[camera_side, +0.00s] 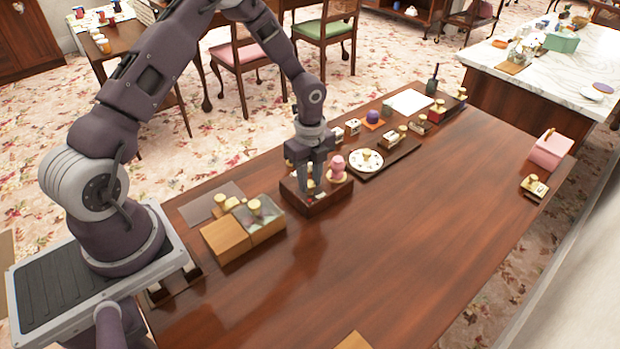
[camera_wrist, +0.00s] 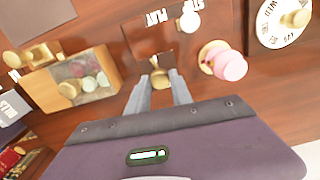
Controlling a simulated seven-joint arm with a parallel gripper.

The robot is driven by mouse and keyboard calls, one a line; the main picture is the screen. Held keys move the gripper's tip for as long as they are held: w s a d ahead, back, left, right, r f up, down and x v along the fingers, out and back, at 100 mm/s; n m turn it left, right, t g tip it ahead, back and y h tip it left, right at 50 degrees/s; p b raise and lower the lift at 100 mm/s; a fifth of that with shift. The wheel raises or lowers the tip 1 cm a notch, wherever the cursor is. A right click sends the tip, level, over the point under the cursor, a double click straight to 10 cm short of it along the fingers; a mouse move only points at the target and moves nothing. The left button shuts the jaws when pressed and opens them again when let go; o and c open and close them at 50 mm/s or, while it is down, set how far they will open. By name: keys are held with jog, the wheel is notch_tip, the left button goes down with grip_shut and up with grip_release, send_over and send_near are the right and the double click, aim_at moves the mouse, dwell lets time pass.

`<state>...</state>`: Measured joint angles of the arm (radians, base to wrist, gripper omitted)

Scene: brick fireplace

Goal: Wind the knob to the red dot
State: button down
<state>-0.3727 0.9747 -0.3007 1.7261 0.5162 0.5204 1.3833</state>
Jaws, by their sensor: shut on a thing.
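A dark wooden box (camera_side: 312,205) stands on the table under my gripper (camera_side: 317,190). In the wrist view the box (camera_wrist: 133,37) shows white lettering, partly readable as "PLAY", and a small white knob. My gripper (camera_wrist: 160,92) points down with its two grey fingers on either side of a gold knob (camera_wrist: 160,76) at the box's near side. The fingers are closed on this knob, and they hide part of it. A small red patch shows on the box in the side view, but I cannot tell if it is the red dot.
A pink rounded object (camera_side: 337,168) stands close beside the box. A white dial (camera_side: 360,167) with a gold knob lies behind it. A wooden case with a clear lid (camera_side: 262,230) is to the left. The table's front right is clear.

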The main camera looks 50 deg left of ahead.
jog(key=n, duration=1.4)
jog(key=shift+n, duration=0.3)
jog(key=n, duration=0.5)
jog(key=shift+w, duration=0.1)
jog(key=n, duration=0.5)
jog(key=shift+a+n, duration=0.1)
jog(key=shift+n, duration=0.3)
jog(key=c, duration=1.1)
grip_release()
jog(key=shift+c, duration=0.2)
